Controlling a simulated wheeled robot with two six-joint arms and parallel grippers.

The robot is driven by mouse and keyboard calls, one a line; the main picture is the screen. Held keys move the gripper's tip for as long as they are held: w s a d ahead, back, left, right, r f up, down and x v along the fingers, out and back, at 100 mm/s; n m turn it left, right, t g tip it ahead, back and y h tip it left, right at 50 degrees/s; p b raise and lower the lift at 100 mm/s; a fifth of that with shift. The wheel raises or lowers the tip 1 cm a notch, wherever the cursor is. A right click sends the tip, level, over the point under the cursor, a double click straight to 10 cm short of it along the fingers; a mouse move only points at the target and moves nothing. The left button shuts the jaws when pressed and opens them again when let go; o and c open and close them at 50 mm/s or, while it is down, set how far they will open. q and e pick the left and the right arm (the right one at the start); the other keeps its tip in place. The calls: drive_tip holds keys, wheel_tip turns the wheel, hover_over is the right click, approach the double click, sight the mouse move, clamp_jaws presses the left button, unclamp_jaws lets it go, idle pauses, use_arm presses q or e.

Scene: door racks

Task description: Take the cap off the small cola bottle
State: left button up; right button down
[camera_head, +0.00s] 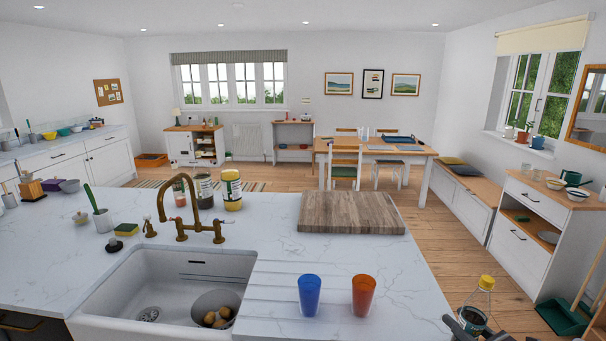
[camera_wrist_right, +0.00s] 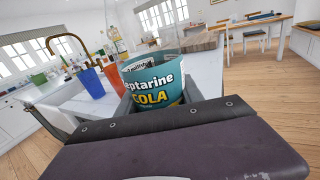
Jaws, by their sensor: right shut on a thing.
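The cola bottle is clear, with a yellow cap (camera_head: 487,282) on its top and a teal label (camera_wrist_right: 153,80) reading "COLA". It stands nearly upright, tilted slightly, at the lower right of the head view, off the counter's right edge. My right gripper (camera_head: 471,322) is shut around the bottle's labelled body, below the cap. In the right wrist view the label fills the space between the fingers. My left gripper is not in view.
A blue cup (camera_head: 309,295) and an orange cup (camera_head: 363,295) stand on the marble counter (camera_head: 270,248) left of the bottle. A wooden board (camera_head: 351,212) lies behind them. A sink (camera_head: 170,290) with a brass tap (camera_head: 188,210) is further left.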

drive_tip(key=s+a+f+n+g+y, duration=0.2)
drive_tip(key=s+a+f+y, duration=0.1)
drive_tip(key=a, duration=0.5)
drive_tip(key=s+a+f+n+g+y, duration=0.2)
drive_tip(key=s+a, duration=0.3)
drive_tip(key=a, duration=0.4)
drive_tip(key=s+a+f+n+g+y, duration=0.2)
drive_tip(key=s+a+f+n+y, duration=0.1)
drive_tip(key=a, duration=0.5)
drive_tip(key=shift+s+a+f+g+y, duration=0.3)
drive_tip(key=shift+s+f, duration=0.1)
drive_tip(key=shift+f, duration=0.1)
